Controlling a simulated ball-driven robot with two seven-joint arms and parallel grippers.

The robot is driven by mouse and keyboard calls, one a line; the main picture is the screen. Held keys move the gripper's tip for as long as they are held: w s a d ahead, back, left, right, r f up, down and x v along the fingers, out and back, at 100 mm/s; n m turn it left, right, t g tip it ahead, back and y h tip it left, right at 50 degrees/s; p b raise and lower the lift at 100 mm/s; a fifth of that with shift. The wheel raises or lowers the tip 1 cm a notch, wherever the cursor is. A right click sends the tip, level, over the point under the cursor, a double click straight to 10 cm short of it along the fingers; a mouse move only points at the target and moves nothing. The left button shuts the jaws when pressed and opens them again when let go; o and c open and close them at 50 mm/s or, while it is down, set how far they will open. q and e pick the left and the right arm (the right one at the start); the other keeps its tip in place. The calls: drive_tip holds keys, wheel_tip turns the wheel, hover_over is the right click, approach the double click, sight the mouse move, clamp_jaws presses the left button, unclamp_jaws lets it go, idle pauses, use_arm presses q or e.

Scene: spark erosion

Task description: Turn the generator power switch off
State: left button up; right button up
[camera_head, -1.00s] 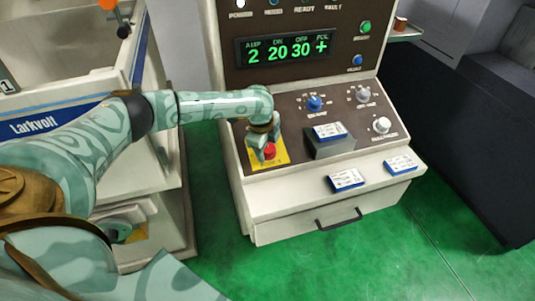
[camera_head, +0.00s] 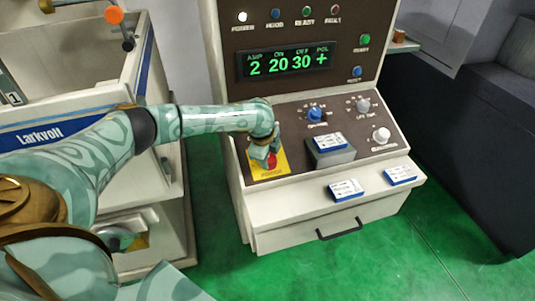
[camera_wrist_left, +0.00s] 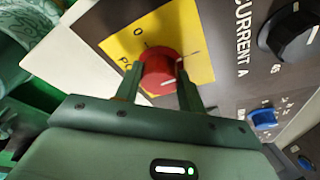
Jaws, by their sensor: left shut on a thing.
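The power switch is a red round knob (camera_head: 271,160) on a yellow plate (camera_head: 283,168) at the left of the generator's sloped panel. My left gripper (camera_head: 267,155) is at the knob, its fingers partly covering it. In the left wrist view the red knob (camera_wrist_left: 160,66) sits between the two fingertips (camera_wrist_left: 157,80), which are shut on its sides. An O mark and a second line mark show on the yellow plate. The knob has a pale mark on its face near the fingers; its exact setting is hard to tell. My right gripper does not show.
The white POWER lamp (camera_head: 242,17) and the green display (camera_head: 290,63) are lit. Two more boxes (camera_head: 346,189) (camera_head: 400,175) lie on the front ledge. Other knobs sit further right.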

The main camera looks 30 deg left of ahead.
use_arm(q)
drive_tip(key=n+p, duration=0.2)
drive_tip(key=p, duration=0.1)
drive_tip(key=n+t+p, duration=0.1)
drive_tip(key=n+p, duration=0.2)
drive_tip(key=p, duration=0.1)
drive_tip(key=n+p, duration=0.3)
drive_tip(key=p, duration=0.1)
drive_tip(key=shift+s+d+t+y, duration=0.2)
drive_tip(key=shift+s+t+y, duration=0.1)
drive_tip(key=shift+s+y, duration=0.1)
drive_tip(key=shift+f+n+p, duration=0.1)
drive_tip(key=shift+n+p, duration=0.5)
drive_tip(key=shift+p, duration=0.05)
drive_tip(key=n+y+p, duration=0.1)
drive_tip(key=n+p, duration=0.1)
drive_tip(key=n, duration=0.1)
drive_tip(key=shift+d+f+n+t, duration=0.1)
drive_tip(key=shift+f+n+t, duration=0.05)
drive_tip(key=shift+n+t, duration=0.2)
drive_tip(key=shift+d+f+n+y+p, duration=0.1)
drive_tip(key=shift+n+y+p, duration=0.2)
drive_tip(key=shift+n+p, duration=0.6)
drive_tip(key=shift+n, duration=1.25)
drive_tip(key=shift+y, duration=0.3)
drive_tip(key=o, duration=0.9)
drive_tip(key=shift+o, duration=0.3)
drive_tip(key=shift+w, duration=0.15)
